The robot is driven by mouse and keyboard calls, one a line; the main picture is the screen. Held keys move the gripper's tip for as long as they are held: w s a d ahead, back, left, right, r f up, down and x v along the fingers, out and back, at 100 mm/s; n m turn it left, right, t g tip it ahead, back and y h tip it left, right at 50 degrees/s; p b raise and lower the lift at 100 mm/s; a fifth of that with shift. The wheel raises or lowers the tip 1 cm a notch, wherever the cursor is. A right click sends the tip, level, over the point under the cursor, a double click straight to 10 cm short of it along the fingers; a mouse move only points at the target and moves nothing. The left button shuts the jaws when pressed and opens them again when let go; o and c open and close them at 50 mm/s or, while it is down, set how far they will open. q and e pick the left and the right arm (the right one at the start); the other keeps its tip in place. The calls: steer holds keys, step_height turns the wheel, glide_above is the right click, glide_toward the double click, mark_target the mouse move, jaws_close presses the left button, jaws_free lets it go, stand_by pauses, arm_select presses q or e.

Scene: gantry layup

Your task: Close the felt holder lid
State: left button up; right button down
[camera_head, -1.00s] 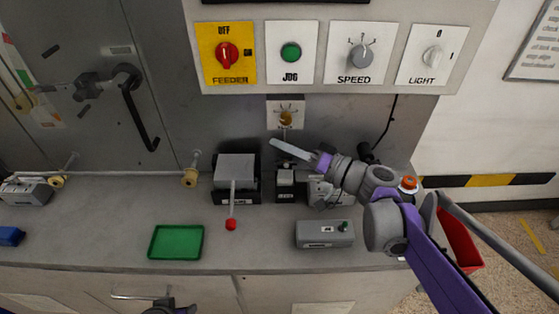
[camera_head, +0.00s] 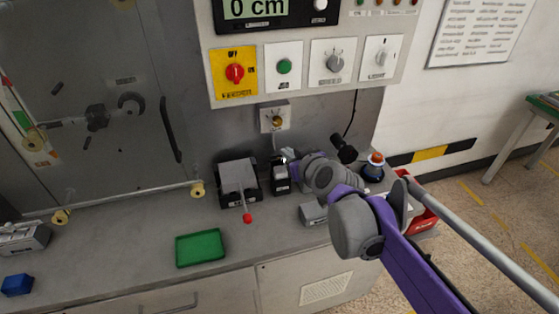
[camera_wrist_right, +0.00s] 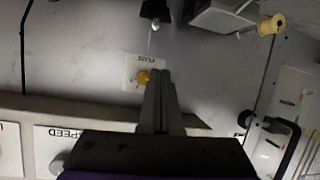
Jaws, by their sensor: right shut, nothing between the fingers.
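No label saying felt holder can be read. A small black box with a label (camera_head: 282,184) stands on the bench and may be it; whether its lid is open or closed I cannot tell. My right gripper (camera_head: 288,157) is shut and empty, just above and behind this box; I cannot tell whether it touches it. In the right wrist view the shut fingers (camera_wrist_right: 160,80) lie before a wall plate with a yellow knob (camera_wrist_right: 144,77). A dark part (camera_wrist_right: 155,10) at the top edge may be the same box. My left gripper is not in view.
A larger grey-topped box (camera_head: 238,177) with a red-tipped lever stands left of the small one. A green tray (camera_head: 200,248) lies in front. A grey box (camera_head: 312,214) is partly hidden by my right arm. The control panel (camera_head: 310,75) hangs above.

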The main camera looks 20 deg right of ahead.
glide_above(283, 161)
steer(key=w, duration=0.3)
steer(key=f, duration=0.3)
steer(key=shift+s+a+h+b, duration=0.25)
steer(key=shift+a+h+b, duration=0.05)
steer(key=shift+a, duration=0.1)
steer(key=shift+s+d+f, duration=0.2)
steer(key=shift+s+f, duration=0.3)
steer(key=shift+f, duration=0.1)
steer(key=shift+s+d+f, duration=0.15)
steer(key=shift+s+f, duration=0.3)
steer(key=shift+f, duration=0.1)
steer(key=shift+s+f, duration=0.3)
steer(key=shift+f, duration=0.1)
